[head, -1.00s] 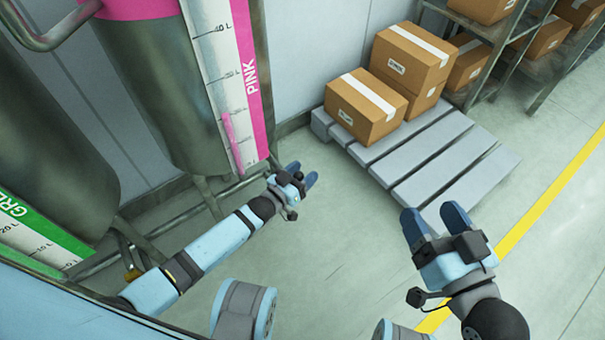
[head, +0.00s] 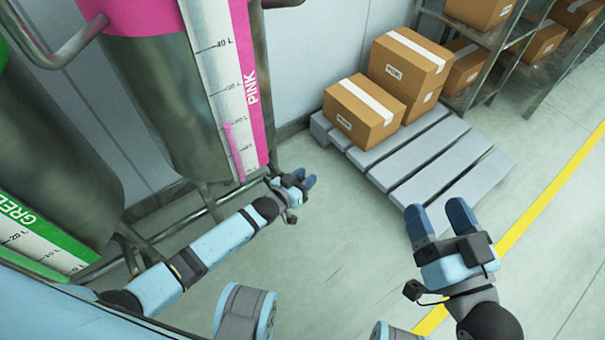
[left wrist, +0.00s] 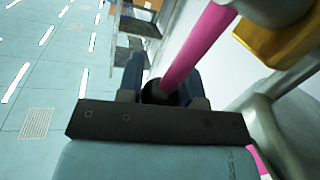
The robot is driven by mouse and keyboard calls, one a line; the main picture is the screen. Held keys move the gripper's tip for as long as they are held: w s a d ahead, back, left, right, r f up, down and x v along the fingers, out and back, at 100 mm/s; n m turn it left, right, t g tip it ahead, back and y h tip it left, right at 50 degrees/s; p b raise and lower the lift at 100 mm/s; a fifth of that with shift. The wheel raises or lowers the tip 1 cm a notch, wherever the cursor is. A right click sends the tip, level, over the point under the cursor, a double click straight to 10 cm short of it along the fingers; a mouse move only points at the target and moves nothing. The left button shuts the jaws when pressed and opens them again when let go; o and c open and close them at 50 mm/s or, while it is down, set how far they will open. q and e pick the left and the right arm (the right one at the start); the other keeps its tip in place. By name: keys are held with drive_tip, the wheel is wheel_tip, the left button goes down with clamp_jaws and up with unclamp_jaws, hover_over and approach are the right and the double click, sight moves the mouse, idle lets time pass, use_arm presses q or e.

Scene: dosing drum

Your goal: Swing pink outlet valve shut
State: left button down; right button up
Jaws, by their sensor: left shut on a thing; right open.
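The pink outlet valve lever (left wrist: 198,45) runs diagonally through the left wrist view. Its upper end is near a brass-coloured valve part (left wrist: 280,35), and its dark lower end lies between my left fingers. My left gripper (left wrist: 162,88) is shut on this lever. In the head view my left gripper (head: 303,179) is low, just right of the foot of the steel drum with the PINK label (head: 250,85); the lever cannot be made out there. My right gripper (head: 437,215) is open and empty above the floor.
A drum with a green label (head: 45,240) stands at the left. A grey pallet (head: 430,165) with cardboard boxes (head: 362,112) lies behind the grippers, before a shelf rack (head: 500,60). Steel frame tubes (head: 200,210) run under the drums. The floor between the arms is clear.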

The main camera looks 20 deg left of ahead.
wheel_tip(320, 180, up, 4)
drive_tip(key=t+p, duration=0.1)
drive_tip(key=p, duration=0.1)
drive_tip(key=s+d+f+g+h+p, duration=0.1)
drive_tip(key=d+f+g+h+p, duration=0.15)
drive_tip(key=f, duration=0.35)
drive_tip(key=s+d+f+g+h+p, duration=0.1)
drive_tip(key=d+f+g+h+p, duration=0.1)
drive_tip(key=d+f+g+p, duration=0.3)
use_arm(q)
drive_tip(key=w+d+f+m+g+y+b, duration=0.1)
drive_tip(key=w+f+g+y+b, duration=0.1)
drive_tip(key=f+g+y+b, duration=0.1)
drive_tip(key=w+d+f+m+g+y+b, duration=0.1)
drive_tip(key=f+g+y+b, duration=0.3)
drive_tip(key=g, duration=0.6)
drive_tip(key=shift+w+d+f+g+y, duration=0.3)
drive_tip(key=shift+w+d+f+y, duration=0.45)
drive_tip(key=shift+f+y, duration=0.6)
use_arm(e)
drive_tip(key=w+a+r+t+y, duration=0.1)
drive_tip(key=a+r+t+y, duration=0.3)
drive_tip(key=a+r+t, duration=0.3)
drive_tip(key=shift+w+r, duration=0.4)
drive_tip(key=shift+r, duration=1)
use_arm(q)
drive_tip(key=shift+f, duration=0.1)
use_arm(e)
drive_tip(key=shift+t, duration=0.25)
